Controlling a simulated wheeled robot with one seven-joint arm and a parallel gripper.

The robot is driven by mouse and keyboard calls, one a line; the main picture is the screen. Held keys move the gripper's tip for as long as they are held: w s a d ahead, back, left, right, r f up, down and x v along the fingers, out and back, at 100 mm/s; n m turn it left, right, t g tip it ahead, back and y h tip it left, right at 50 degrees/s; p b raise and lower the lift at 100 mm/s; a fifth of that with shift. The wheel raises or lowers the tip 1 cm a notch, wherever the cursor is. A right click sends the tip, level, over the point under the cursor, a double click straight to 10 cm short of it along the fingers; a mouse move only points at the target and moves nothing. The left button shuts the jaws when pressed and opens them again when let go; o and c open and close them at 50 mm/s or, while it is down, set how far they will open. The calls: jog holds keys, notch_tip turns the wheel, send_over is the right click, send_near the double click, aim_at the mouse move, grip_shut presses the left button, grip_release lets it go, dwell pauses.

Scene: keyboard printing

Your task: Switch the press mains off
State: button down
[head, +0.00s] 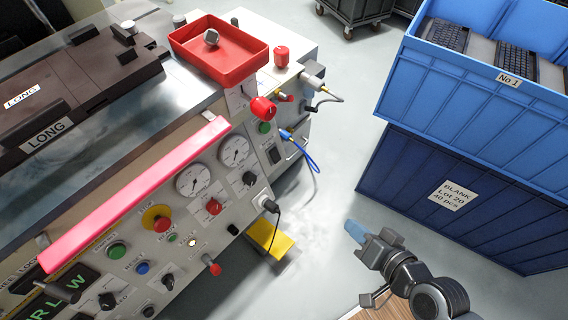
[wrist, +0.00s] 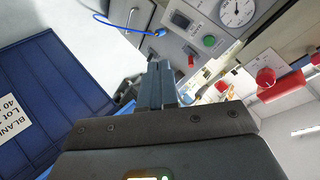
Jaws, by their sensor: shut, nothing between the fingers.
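The press has a grey front panel (head: 178,240) with several knobs, buttons and two dials. A large red knob (head: 263,109) sticks out at the panel's right end, below the red tray.
Blue crates (head: 480,85) stand stacked at the right, with keyboards in the top one. A red tray (head: 222,48) sits on the press. A blue hose (head: 303,150) and a black plug (head: 270,206) stick out from the press.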

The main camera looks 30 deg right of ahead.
aim_at(277, 160)
jog(key=w+d+f+m+y+b, duration=0.1)
jog(key=w+f+m+y, duration=0.1)
jog(key=w, duration=0.7)
jog(key=w+d+f+m+y+b, duration=0.1)
jog(key=w+f+m+y, duration=0.1)
jog(key=w, duration=0.6)
notch_tip(277, 160, down, 2)
jog(key=shift+w+d+f+m, duration=0.15)
jog(key=shift+w+d+m, duration=0.2)
jog(key=shift+m, duration=0.35)
jog(key=shift+a, duration=0.1)
jog(key=b+x, duration=0.2)
jog(key=x, duration=1.2)
jog(key=shift+w+b, duration=0.1)
jog(key=shift+b, duration=0.25)
